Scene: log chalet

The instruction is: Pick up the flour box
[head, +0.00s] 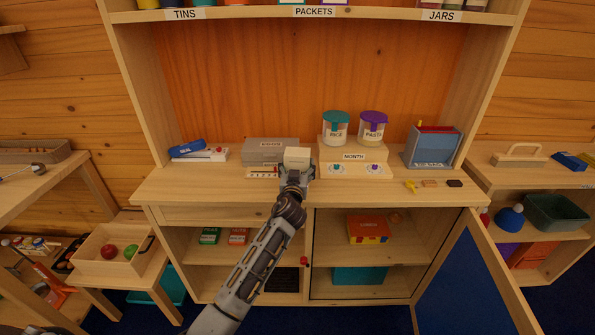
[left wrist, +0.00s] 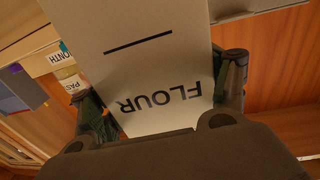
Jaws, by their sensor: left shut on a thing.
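The flour box (left wrist: 150,70) is a pale box marked FLOUR. It fills the middle of the left wrist view, its lettering upside down there, between the two fingers of my left gripper (left wrist: 165,95). In the head view the flour box (head: 297,156) shows as a small cream block at the tip of my left gripper (head: 296,172), over the middle of the counter. My left gripper is shut on it. I cannot tell whether the box touches the counter. My right gripper is not in view.
A grey box (head: 270,150) stands just left, and a wooden MONTH stand (head: 353,156) with the rice jar (head: 335,128) and pasta jar (head: 373,127) just right. A blue-grey holder (head: 433,146) is farther right. A cabinet door (head: 470,275) hangs open below.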

